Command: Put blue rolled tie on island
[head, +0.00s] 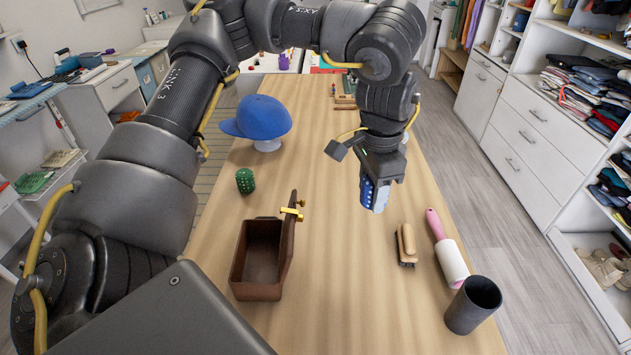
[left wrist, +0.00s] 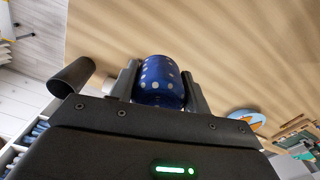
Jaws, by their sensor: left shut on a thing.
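My left gripper (head: 376,190) is shut on the blue rolled tie (head: 381,197), which is blue with white dots. The tie hangs below the gripper, above the wooden island top (head: 330,270), and looks clear of it. In the left wrist view the tie (left wrist: 160,80) sits between the two fingers (left wrist: 160,90), with wood behind it. A green rolled tie (head: 245,181) stands on the island at the left. My right gripper is not in view.
An open brown box (head: 258,262), a wooden brush (head: 406,243), a pink-handled lint roller (head: 448,254) and a dark cup (head: 473,304) stand on the near half. A blue cap (head: 258,118) sits on a stand farther back. The middle is clear.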

